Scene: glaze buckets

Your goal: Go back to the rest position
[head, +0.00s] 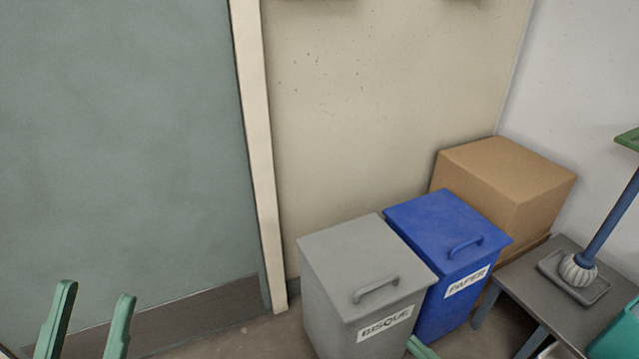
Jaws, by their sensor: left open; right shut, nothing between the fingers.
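My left gripper (97,292) is at the bottom left, in front of the grey-green door. Its two green fingers stand apart with nothing between them. A green fingertip of my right gripper (421,348) just shows at the bottom edge, in front of the bins. It is shut and holds nothing that I can see; the rest of it is out of frame.
A grey bin (345,245) labelled BISQUE and a blue bin (430,220) labelled PAPER stand by the wall, lids closed. A cardboard box (505,180) is behind. At right, a low grey table (552,313) bears a tray with a blue-handled brush (610,220).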

